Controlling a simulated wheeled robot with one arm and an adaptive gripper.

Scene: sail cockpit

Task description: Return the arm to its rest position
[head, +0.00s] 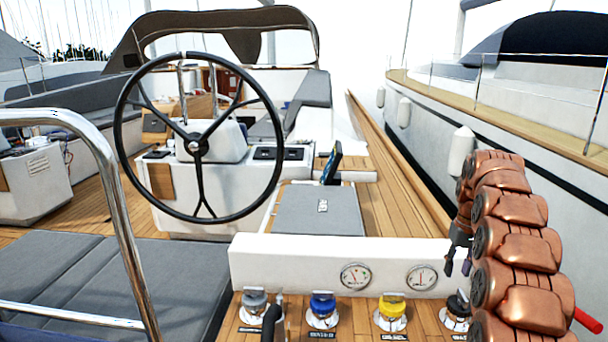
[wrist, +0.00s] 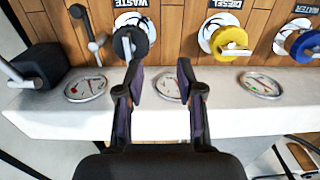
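My copper-coloured arm (head: 515,235) is folded in a stack at the right of the head view. My gripper (head: 458,262) shows small and dark at its left side, partly hidden by the arm. In the wrist view my gripper (wrist: 158,76) is open, with nothing between its two dark fingers. It is over the white ledge with round gauges (wrist: 262,85). The left fingertip overlaps the lower edge of the black waste cap (wrist: 132,42) in the picture; I cannot tell whether they touch.
Grey (head: 255,300), blue (head: 322,305), yellow (head: 391,308) and black caps stand in a row on the wooden deck. The steering wheel (head: 198,145) and a steel rail (head: 118,200) are to the left. A red rod (head: 588,320) is beside my arm. Another boat (head: 500,125) lies alongside.

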